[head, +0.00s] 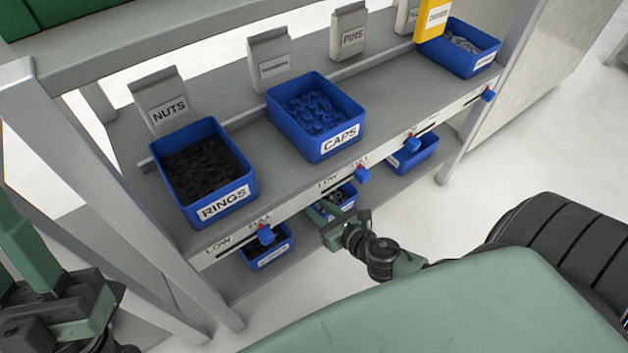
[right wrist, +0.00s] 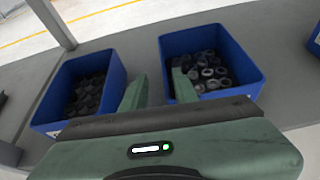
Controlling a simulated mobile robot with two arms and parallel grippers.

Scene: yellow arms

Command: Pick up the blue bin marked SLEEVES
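No label in view can be read as SLEEVES. Several blue bins sit on the lower shelf; their labels are too small or hidden to read. My right gripper (head: 338,214) is at one of these, a middle bin (head: 347,192) holding grey rings, and partly covers it. In the right wrist view my right gripper (right wrist: 158,88) is open. One finger shows in front of the left side of a bin of grey rings (right wrist: 247,88), the other in the gap beside it. I cannot tell whether they touch the bin. My left gripper (head: 62,325) is low at the left, its fingers unclear.
The upper shelf holds blue bins marked RINGS (head: 224,208) and CAPS (head: 340,142), and another bin (head: 475,66) at far right. Its front rail (head: 300,205) with blue sliders overhangs the lower shelf. Another lower bin (right wrist: 112,68) stands left of the gripper. A metal post (head: 75,150) stands left.

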